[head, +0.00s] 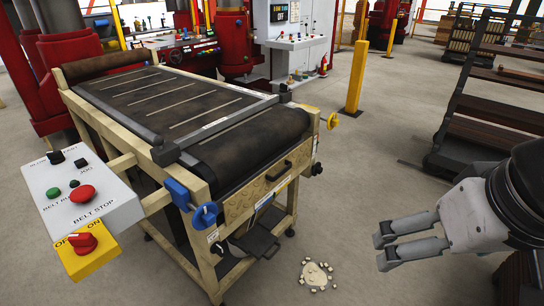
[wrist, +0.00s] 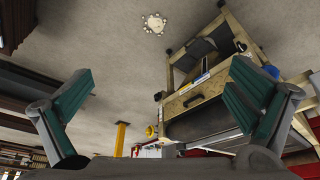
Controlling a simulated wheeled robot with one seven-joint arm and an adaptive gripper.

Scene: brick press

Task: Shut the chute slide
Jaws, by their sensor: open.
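My gripper (head: 381,250) is open and empty, in the air at the right of the head view, well apart from the conveyor. Its two spread fingers (wrist: 162,80) also show in the wrist view. A dark plate with a handle, which looks like the chute slide (head: 258,243), sticks out low under the conveyor's near end. In the wrist view the dark chute part (wrist: 195,50) shows inside the frame, seen upside down. How far the slide stands out is hard to tell.
Crumbs (head: 315,275) lie on the floor right of the conveyor (head: 180,105). A yellow post (head: 355,78) and a dark rack (head: 480,125) stand behind. Floor between gripper and conveyor is otherwise clear.

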